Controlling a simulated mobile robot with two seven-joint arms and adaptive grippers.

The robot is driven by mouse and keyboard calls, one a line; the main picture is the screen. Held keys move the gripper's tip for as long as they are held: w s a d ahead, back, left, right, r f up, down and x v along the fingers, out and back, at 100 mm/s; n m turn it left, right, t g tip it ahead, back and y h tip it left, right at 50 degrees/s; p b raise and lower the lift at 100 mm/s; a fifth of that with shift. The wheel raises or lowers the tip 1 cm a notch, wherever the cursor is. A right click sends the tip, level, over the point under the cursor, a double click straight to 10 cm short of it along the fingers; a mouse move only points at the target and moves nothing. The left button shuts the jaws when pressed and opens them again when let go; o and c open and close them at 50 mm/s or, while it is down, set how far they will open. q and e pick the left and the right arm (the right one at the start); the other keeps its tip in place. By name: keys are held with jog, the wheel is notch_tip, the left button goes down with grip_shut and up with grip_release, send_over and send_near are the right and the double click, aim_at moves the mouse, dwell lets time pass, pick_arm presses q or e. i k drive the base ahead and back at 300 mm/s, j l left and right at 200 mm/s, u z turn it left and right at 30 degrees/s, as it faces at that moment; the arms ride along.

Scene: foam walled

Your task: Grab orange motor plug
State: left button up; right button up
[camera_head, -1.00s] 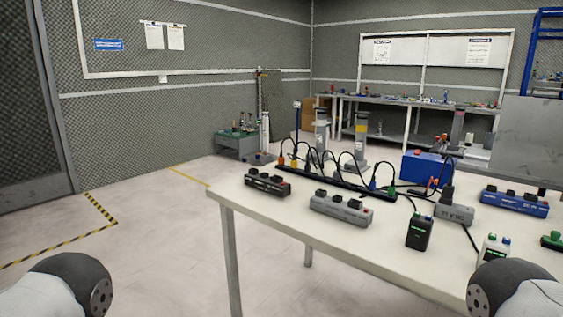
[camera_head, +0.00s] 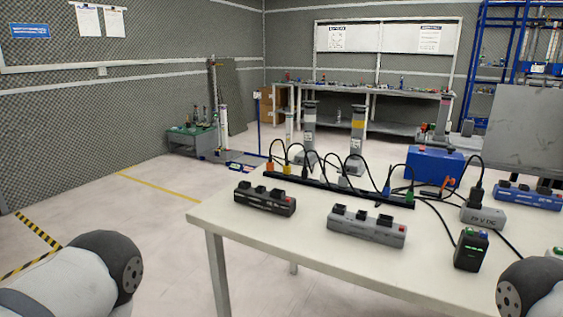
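An orange plug (camera_head: 269,168) stands at the left end of a long black power strip (camera_head: 340,191) on the white table. A black cable loops up from it. A yellow plug (camera_head: 287,169) stands just right of it, and blue and green plugs stand toward the strip's right end. My arms show only as rounded grey-and-white links at the lower left and lower right corners. Both grippers are outside the picture, and no gripper is near the orange plug.
The white table (camera_head: 230,222) also bears a black socket block (camera_head: 265,199), a grey socket block (camera_head: 367,228), a black box with green display (camera_head: 471,249), a blue case (camera_head: 434,167) and a grey adapter (camera_head: 482,217). Open floor lies left of the table. A workbench (camera_head: 380,90) stands behind.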

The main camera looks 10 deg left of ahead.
aim_at(270, 164)
jog(key=i+j+z, duration=0.4)
jog(key=j, duration=0.5)
jog(key=j+z, duration=0.35)
jog(key=j, duration=0.55)
jog(key=i+j+z, duration=0.1)
jog(key=j+z, duration=0.3)
jog(key=j, duration=0.55)
